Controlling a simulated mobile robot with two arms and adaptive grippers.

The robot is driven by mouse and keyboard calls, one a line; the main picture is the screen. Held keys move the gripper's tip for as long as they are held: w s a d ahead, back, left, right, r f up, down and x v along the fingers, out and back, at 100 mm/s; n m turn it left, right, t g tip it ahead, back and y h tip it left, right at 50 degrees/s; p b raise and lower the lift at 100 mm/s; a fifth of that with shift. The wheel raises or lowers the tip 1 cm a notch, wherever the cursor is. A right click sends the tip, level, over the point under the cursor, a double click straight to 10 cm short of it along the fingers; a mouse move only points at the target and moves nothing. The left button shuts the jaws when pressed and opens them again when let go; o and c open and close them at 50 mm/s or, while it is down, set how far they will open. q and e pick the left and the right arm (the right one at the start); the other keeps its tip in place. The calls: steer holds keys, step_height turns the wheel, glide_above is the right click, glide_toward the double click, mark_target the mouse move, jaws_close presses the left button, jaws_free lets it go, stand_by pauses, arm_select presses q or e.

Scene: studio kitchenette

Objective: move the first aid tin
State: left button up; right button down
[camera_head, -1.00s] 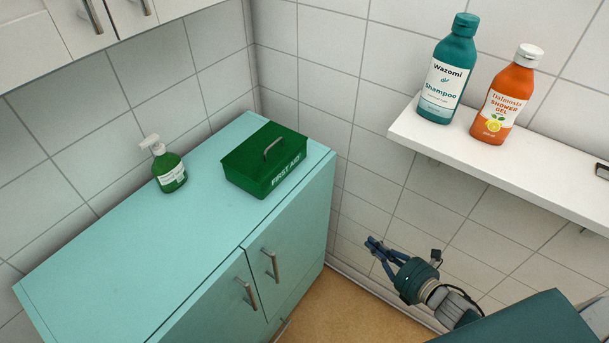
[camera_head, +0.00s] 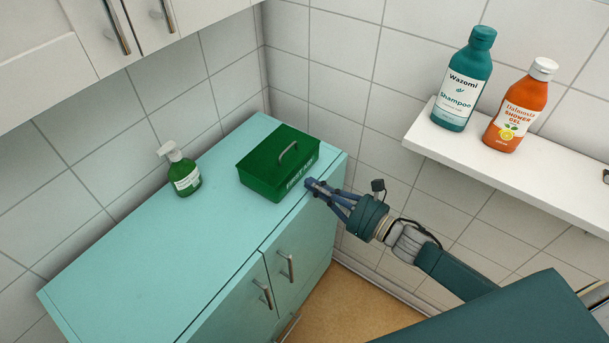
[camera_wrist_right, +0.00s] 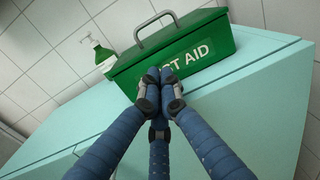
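The first aid tin (camera_head: 262,172) is a green box with a grey handle on its lid and white lettering on its front. It sits on the teal cabinet top (camera_head: 150,252), near the back corner. My right gripper (camera_head: 311,184) reaches in from the right, its fingertips just in front of the tin's lettered face. In the right wrist view the tin (camera_wrist_right: 215,50) stands straight ahead, with the handle upright. The gripper's blue fingers (camera_wrist_right: 163,76) are drawn together there with nothing between them, covering part of the lettering. I cannot tell whether they touch the tin. My left gripper is out of view.
A green pump bottle (camera_head: 186,177) stands left of the tin. A white wall shelf (camera_head: 530,178) at right holds a teal shampoo bottle (camera_head: 463,85) and an orange shower gel bottle (camera_head: 518,110). White cupboards (camera_head: 60,50) hang above. The cabinet's front top is clear.

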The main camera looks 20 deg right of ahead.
mark_target(296, 174)
steer(key=shift+p+x, duration=0.35)
steer(key=shift+x, duration=1.4)
steer(key=b+x, duration=0.1)
steer(key=x, duration=0.1)
steer(key=b+x, duration=0.3)
steer(key=x, duration=0.2)
steer(key=shift+f, duration=0.3)
steer(key=shift+w+a+r, duration=0.1)
steer(key=shift+w, duration=0.1)
steer(key=shift+r, duration=0.1)
steer(key=shift+s, duration=0.1)
